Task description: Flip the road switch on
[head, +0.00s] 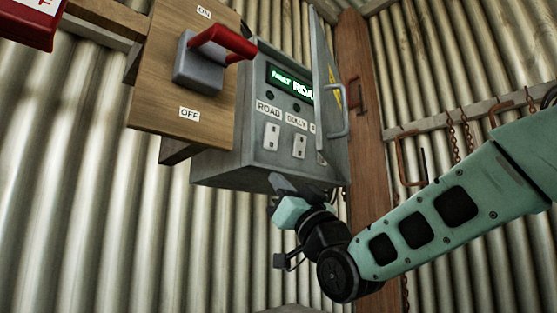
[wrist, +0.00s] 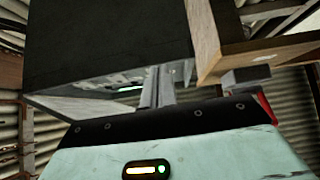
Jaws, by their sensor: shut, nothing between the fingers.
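The grey control box (head: 225,165) hangs on the corrugated wall with its door (head: 328,85) swung open. The road switch (head: 271,136) is a small rocker in a pale plate under the label ROAD, at the left of a row of switches. I cannot tell its position. A lit green display (head: 290,83) above reads FAULT and ROAD, partly cut off by the door. My gripper (head: 283,184) is shut and empty, just below the box's lower front edge, under the road switch. In the wrist view the shut fingers (wrist: 160,88) point up past the box's dark underside (wrist: 110,45).
The gully switch (head: 299,146) sits right of the road switch. A wooden board (head: 150,90) to the left carries a big red-handled lever (head: 222,40) between ON and OFF labels. A wooden post (head: 362,130) and hanging chains (head: 462,135) are at right.

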